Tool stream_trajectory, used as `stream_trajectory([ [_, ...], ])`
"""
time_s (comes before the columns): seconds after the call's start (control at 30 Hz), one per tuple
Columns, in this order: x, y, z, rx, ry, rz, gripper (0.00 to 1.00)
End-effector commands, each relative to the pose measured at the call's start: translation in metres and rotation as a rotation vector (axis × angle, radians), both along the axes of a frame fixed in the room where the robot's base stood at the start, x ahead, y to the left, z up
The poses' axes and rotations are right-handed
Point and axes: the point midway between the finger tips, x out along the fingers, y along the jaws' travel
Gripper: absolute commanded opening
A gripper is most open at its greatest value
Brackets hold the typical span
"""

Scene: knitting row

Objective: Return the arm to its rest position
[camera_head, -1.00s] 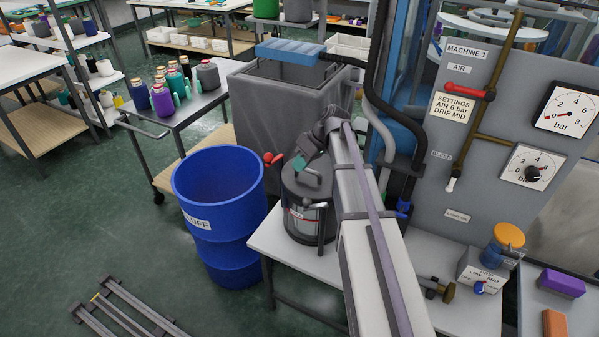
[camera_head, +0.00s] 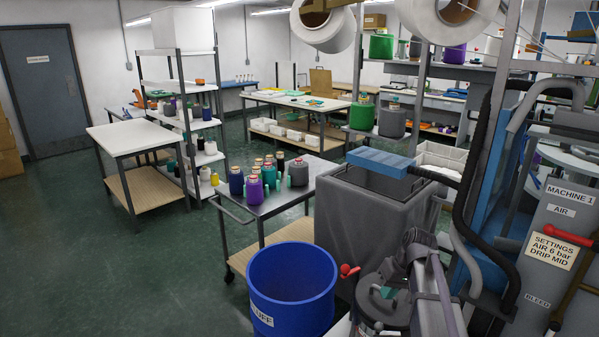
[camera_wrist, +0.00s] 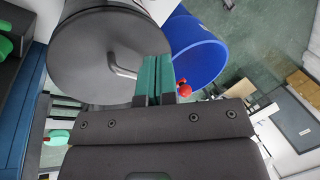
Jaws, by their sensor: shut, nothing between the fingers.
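My arm (camera_head: 431,300) reaches in from the bottom right of the head view. My gripper (camera_head: 387,292) shows there as small teal fingertips in front of the grey canister's lid (camera_head: 372,309). In the wrist view my gripper (camera_wrist: 153,78) has its teal fingers together, with nothing seen between them. The round dark lid with its bent metal handle (camera_wrist: 121,72) fills the upper left of that view, beside the fingers. I cannot tell the gap between fingers and lid.
The blue fluff barrel (camera_head: 292,274) stands left of the canister; it also shows in the wrist view (camera_wrist: 197,50). A large grey bin (camera_head: 358,230) stands behind. A cart (camera_head: 262,212) with yarn cones is farther back. Machine 1's panel (camera_head: 560,235) is at right. Green floor is clear at left.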

Motion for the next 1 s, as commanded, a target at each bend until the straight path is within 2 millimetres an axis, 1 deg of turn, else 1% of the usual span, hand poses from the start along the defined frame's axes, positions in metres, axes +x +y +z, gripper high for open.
stream_trajectory([
  [0.03, -0.057, 0.03, -0.004, -0.084, 0.046, -0.069, 0.0],
  [0.07, -0.079, 0.041, -0.006, -0.137, 0.066, -0.111, 0.0],
  [0.1, -0.106, 0.055, -0.007, -0.202, 0.082, -0.147, 0.0],
  [0.17, -0.139, 0.074, -0.008, -0.277, 0.085, -0.154, 0.0],
  [0.2, -0.154, 0.085, -0.008, -0.308, 0.079, -0.13, 0.0],
  [0.23, -0.161, 0.093, -0.008, -0.322, 0.075, -0.108, 0.0],
  [0.27, -0.165, 0.1, -0.008, -0.327, 0.071, -0.089, 0.0],
  [0.3, -0.164, 0.108, -0.008, -0.324, 0.068, -0.067, 0.0],
  [0.37, -0.16, 0.113, -0.008, -0.324, 0.066, -0.054, 0.0],
  [1.0, -0.158, 0.113, -0.008, -0.32, 0.066, -0.053, 0.0],
])
